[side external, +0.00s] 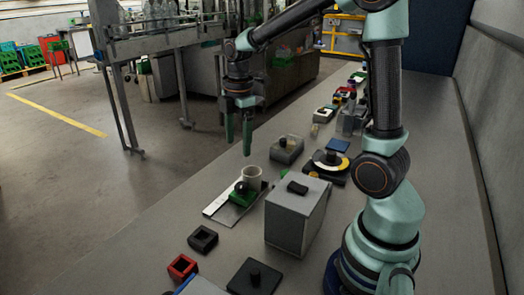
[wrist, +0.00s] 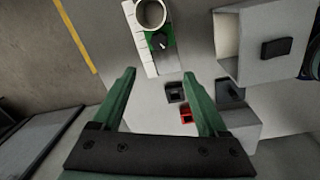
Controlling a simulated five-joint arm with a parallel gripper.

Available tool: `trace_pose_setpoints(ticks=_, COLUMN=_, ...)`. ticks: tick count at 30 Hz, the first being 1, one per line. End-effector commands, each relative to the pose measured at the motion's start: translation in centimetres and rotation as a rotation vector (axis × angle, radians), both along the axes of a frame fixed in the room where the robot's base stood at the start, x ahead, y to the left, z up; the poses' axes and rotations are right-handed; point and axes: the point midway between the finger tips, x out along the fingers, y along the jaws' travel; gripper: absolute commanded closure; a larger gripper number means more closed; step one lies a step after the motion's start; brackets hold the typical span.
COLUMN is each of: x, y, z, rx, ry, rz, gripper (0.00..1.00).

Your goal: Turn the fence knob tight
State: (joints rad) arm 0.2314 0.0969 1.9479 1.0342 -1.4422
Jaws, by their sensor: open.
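The black fence knob (side external: 241,187) sits on a green block (side external: 243,197) on a pale plate with scale marks (side external: 221,211). In the wrist view the knob (wrist: 160,41) shows from above, with a light line across its top. A white round hollow piece (side external: 252,177) stands right behind the block. It is at the top edge of the wrist view (wrist: 152,12). My gripper (side external: 238,145) is open and empty, fingers pointing down, above the bench and higher than the knob. In the wrist view the knob lies beyond the fingertips (wrist: 160,75), not between them.
A grey box with a black handle (side external: 297,210) stands right of the fence. A black block (side external: 203,239), a red block (side external: 182,267) and a dark plate with a knob (side external: 255,277) lie nearer. A grey case (side external: 286,149) and a round dial (side external: 329,160) lie farther back.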

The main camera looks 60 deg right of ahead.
Motion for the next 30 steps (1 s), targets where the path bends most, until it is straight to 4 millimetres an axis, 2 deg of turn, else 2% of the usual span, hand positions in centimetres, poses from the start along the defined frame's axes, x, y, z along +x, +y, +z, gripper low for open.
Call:
trace_pose_setpoints(ticks=1, x=0.3, y=-0.6, z=-0.8, rx=0.003, ry=0.025, rz=0.053, gripper=0.24)
trace_pose_setpoints(ticks=5, x=0.7, y=-1.4, z=-1.8, rx=0.008, ry=0.056, rz=0.151, gripper=0.24)
trace_pose_setpoints(ticks=11, x=0.8, y=-1.5, z=-3.0, rx=0.010, ry=0.065, rz=0.186, gripper=0.24)
trace_pose_setpoints(ticks=24, x=0.7, y=-1.5, z=-10.9, rx=0.011, ry=0.067, rz=0.184, gripper=0.24)
trace_pose_setpoints(ticks=30, x=0.8, y=-1.5, z=-13.3, rx=0.010, ry=0.064, rz=0.183, gripper=0.24)
